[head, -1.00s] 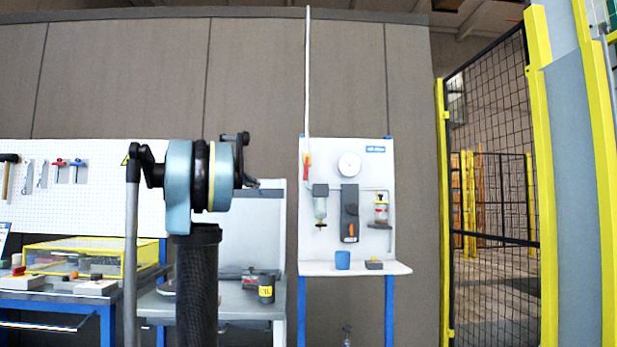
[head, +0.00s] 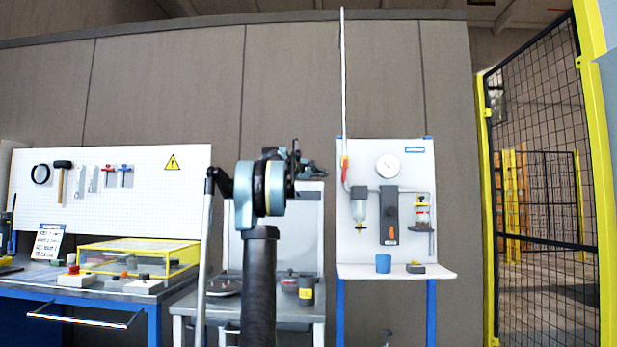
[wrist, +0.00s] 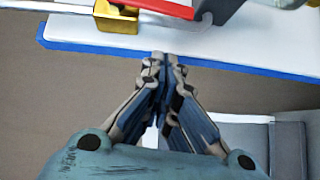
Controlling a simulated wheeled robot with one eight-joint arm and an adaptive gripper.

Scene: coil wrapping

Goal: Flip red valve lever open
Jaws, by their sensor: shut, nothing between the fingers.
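The red valve lever (head: 344,168) hangs along the thin pipe at the upper left of the white panel (head: 407,160) in the head view. In the wrist view the red lever (wrist: 165,8) crosses the top edge, next to a brass valve body (wrist: 117,19); part of it lies outside the picture.
On the panel are a gauge (head: 388,165), a filter bowl (head: 360,211) and a dark grey unit (head: 389,215). A workbench is at left; a yellow-framed mesh fence (head: 545,160) is at right.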

